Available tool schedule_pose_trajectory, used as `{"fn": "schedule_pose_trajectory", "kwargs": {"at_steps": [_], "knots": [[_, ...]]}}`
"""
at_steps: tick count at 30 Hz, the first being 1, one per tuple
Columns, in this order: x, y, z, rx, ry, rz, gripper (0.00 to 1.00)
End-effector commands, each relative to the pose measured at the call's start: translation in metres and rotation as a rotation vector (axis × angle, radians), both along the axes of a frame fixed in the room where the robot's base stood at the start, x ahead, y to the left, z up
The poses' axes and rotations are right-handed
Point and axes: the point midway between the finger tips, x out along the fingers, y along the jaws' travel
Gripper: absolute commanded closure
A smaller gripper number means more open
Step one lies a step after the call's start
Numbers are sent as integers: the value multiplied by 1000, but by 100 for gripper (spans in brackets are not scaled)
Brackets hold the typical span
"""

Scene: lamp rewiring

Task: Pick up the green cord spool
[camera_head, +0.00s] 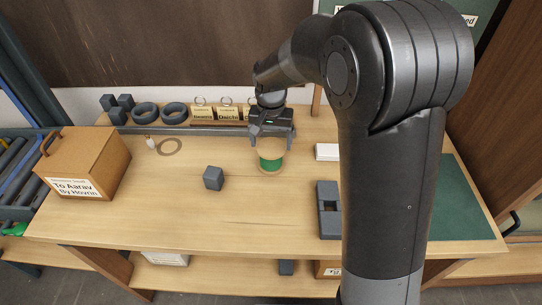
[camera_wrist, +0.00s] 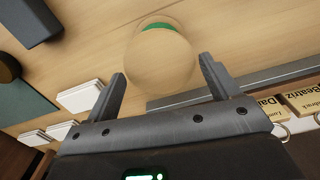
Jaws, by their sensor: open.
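The green cord spool (camera_head: 271,161) stands upright on the wooden workbench (camera_head: 255,222), with tan end discs and a green band of cord. My gripper (camera_head: 271,141) is right at it, pointing down over its back upper part in the head view. In the wrist view, the spool (camera_wrist: 158,58) shows mostly its tan top disc, with some green beyond it. The open fingers (camera_wrist: 162,68) reach along both sides of the disc, with a visible gap on each side. Whether either finger touches it is not clear.
A dark grey block (camera_head: 213,178) lies left of the spool. A white box (camera_head: 327,152) and a dark grey fixture (camera_head: 328,210) lie to the right. Name tags (camera_head: 228,114) stand on a rail behind. A wooden crate (camera_head: 85,168) is at left. The bench front is clear.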

Motion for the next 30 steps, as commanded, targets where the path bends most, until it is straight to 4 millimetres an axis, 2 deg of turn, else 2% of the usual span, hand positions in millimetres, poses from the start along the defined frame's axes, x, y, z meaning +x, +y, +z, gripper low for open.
{"fn": "schedule_pose_trajectory", "kwargs": {"at_steps": [10,14,20,30], "knots": [[0,0,-46,-1,2,0,19],[0,0,-54,0,0,0,19],[0,0,-54,1,-1,0,19],[0,0,-54,1,-1,0,45]]}}
